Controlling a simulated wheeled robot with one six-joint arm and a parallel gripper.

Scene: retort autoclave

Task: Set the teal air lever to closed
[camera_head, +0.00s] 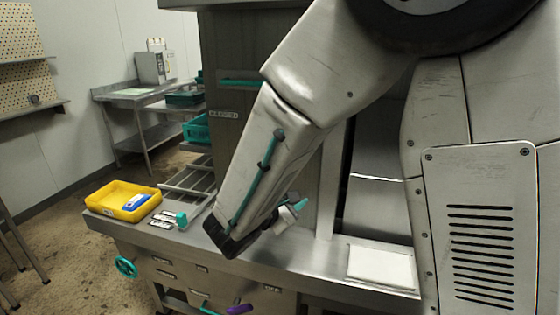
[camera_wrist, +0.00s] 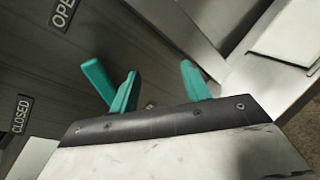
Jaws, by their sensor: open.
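My gripper (camera_wrist: 159,69) is open, its two teal fingers apart with nothing between them in the wrist view. Just left of the left finger, a teal lever (camera_wrist: 95,80) slants up and left in front of a dark panel; its lower end is hidden behind that finger. I cannot tell if finger and lever touch. The label "OPEN" (camera_wrist: 63,12) is above left of the lever and "CLOSED" (camera_wrist: 21,113) is below left. In the head view my gripper (camera_head: 299,205) shows partly beyond the wrist, and my arm hides the panel around the lever.
A teal bar (camera_head: 240,82) crosses the dark panel above a "CLOSED" label (camera_head: 223,114). A yellow tray (camera_head: 112,203) and a teal-topped item (camera_head: 181,218) sit on the steel bench at left. A teal handwheel (camera_head: 126,267) and a purple handle (camera_head: 239,309) are below.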

